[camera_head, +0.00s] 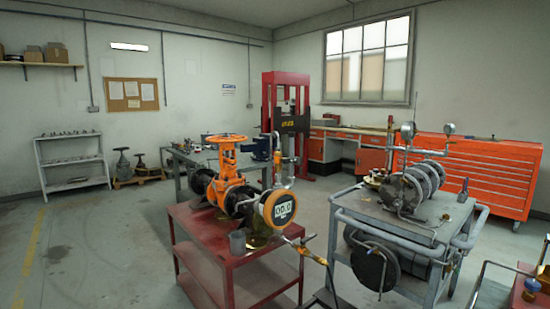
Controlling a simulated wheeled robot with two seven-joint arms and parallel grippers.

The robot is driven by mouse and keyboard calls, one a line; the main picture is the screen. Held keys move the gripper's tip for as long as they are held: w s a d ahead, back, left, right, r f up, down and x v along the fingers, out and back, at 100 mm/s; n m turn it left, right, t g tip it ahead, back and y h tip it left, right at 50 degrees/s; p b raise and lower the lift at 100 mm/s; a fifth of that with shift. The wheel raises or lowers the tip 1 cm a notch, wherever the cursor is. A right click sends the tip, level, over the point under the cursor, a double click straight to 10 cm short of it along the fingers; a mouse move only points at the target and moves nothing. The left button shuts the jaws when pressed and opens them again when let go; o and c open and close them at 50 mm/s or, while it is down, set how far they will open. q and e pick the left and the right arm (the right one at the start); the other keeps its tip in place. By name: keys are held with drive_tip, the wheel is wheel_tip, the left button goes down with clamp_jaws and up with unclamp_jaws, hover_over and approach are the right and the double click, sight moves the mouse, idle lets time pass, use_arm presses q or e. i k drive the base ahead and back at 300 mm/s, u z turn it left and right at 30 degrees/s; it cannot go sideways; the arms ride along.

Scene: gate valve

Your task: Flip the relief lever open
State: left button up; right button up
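An orange gate valve (226,165) with a handwheel on top stands on a red cart (212,235). A round orange gauge (280,209) reading 00.0 faces me at the valve's right end. A bent grey pipe (291,172) rises behind the gauge, with a small upright part (277,142) at its top. A small brass and orange fitting (303,247) with a hose sits at the cart's right corner. I cannot tell for sure which small part is the relief lever or how it is set. Neither of my grippers is in view.
A grey metal cart (368,212) with a pump and gauges stands to the right of the red cart, with a narrow gap between. A green workbench (187,157) is behind. Orange drawer cabinets (480,175) line the back right. Floor at left is open.

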sight(284, 160)
drive_tip(key=z, duration=0.05)
drive_tip(key=i, duration=0.75)
drive_tip(key=z, duration=0.15)
drive_tip(key=k, duration=0.6)
drive_tip(key=u, duration=0.35)
drive_tip(key=i, duration=1.2)
drive_tip(key=z, duration=0.1)
